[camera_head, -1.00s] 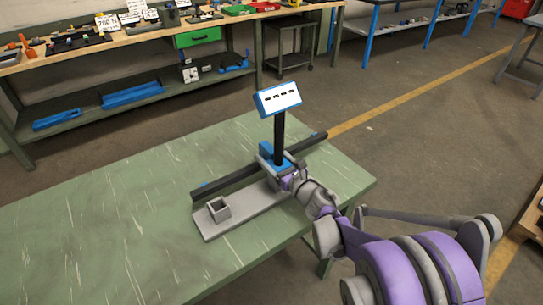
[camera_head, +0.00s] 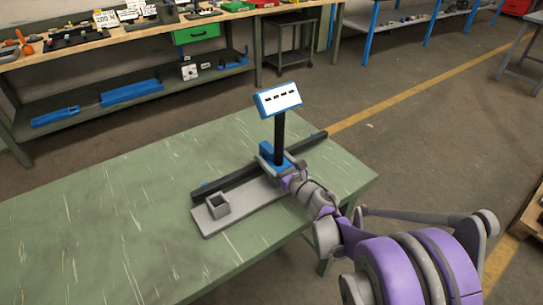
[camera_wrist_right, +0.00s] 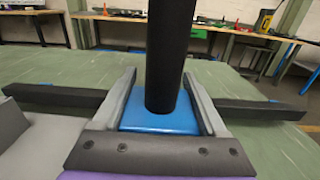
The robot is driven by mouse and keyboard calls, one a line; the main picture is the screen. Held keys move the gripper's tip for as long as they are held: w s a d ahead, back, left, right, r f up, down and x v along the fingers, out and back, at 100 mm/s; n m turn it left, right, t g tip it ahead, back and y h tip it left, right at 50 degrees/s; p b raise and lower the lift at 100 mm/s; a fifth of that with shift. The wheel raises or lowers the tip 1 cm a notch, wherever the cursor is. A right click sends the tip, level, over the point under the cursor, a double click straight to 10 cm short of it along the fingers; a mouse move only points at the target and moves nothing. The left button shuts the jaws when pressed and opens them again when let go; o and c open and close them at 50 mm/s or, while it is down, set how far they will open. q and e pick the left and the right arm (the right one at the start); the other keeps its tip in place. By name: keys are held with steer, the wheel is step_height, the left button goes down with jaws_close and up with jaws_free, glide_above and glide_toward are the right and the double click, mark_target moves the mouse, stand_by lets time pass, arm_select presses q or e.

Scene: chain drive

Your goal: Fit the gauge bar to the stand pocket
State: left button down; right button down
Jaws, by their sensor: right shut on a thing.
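The gauge bar appears as a long dark bar (camera_head: 313,142) with a blue block at its middle, a black post (camera_head: 279,138) and a tilted blue-and-white head (camera_head: 278,98). The post stands upright. My right gripper (camera_head: 277,165) is shut on the blue block, which shows between its jaws in the right wrist view (camera_wrist_right: 158,123). The dark bar extends out on both sides there. The grey stand plate (camera_head: 245,209) lies on the table with a small open square pocket (camera_head: 218,206) near its left end. The pocket looks empty. I cannot tell whether the bar touches the plate. My left gripper is out of view.
The green table (camera_head: 110,225) is clear to the left of the stand. A workbench with tools (camera_head: 100,38) and blue trays (camera_head: 130,92) stands behind, across open floor.

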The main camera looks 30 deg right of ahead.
steer(key=shift+f+b, duration=0.5)
steer(key=shift+f, duration=0.3)
jaws_free()
steer(key=s, duration=1)
steer(key=shift+s+d+p, duration=0.35)
steer(key=shift+s, duration=0.05)
